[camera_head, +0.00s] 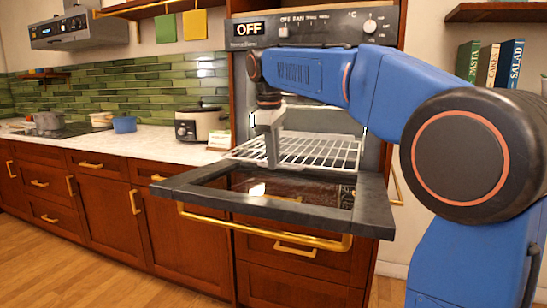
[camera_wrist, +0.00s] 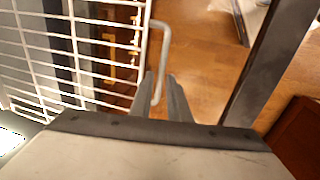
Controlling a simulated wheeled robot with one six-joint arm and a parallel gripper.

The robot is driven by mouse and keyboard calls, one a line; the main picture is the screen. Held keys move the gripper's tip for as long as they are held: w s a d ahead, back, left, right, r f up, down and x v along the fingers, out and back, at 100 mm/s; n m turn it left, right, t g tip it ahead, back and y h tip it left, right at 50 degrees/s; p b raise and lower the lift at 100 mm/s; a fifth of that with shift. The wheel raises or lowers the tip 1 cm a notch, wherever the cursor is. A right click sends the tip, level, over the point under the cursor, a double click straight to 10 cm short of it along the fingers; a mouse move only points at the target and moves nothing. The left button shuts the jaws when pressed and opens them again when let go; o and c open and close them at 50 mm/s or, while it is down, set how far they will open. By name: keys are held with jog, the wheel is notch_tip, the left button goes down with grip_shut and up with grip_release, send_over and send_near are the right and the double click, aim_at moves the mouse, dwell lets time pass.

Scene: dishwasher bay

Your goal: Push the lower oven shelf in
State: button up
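The oven (camera_head: 300,32) has its door (camera_head: 330,222) folded down flat. A white wire shelf (camera_head: 318,150) sticks out of the oven cavity above the door. In the wrist view the shelf's wire grid (camera_wrist: 75,45) fills the upper left, and a bent rod at its edge (camera_wrist: 163,40) runs down between my gripper's fingers. My gripper (camera_head: 272,165) points down at the shelf's front left part. In the wrist view my gripper (camera_wrist: 159,80) shows two dark fingers a little apart. Whether they clamp the rod or only straddle it is unclear.
A gold handle bar (camera_head: 265,228) runs along the lowered door's front edge. The counter (camera_head: 160,150) at left holds a slow cooker (camera_head: 200,125) and a blue pot (camera_head: 124,124). The wooden floor (camera_head: 80,270) in front is clear.

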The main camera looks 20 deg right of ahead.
aim_at(293, 149)
grip_shut()
dwell(1.1)
jog(key=w+d, duration=0.3)
jog(key=w, duration=0.2)
jog(key=w+d, duration=0.4)
jog(key=w, duration=0.1)
jog(key=w+d, duration=0.4)
jog(key=w, duration=0.1)
jog(key=shift+w+d, duration=0.1)
jog(key=shift+w, duration=0.1)
jog(key=shift+o, duration=0.6)
grip_release()
notch_tip(293, 149, up, 12)
jog(key=s+a, duration=0.1)
jog(key=s, duration=0.1)
jog(key=shift+a, duration=0.15)
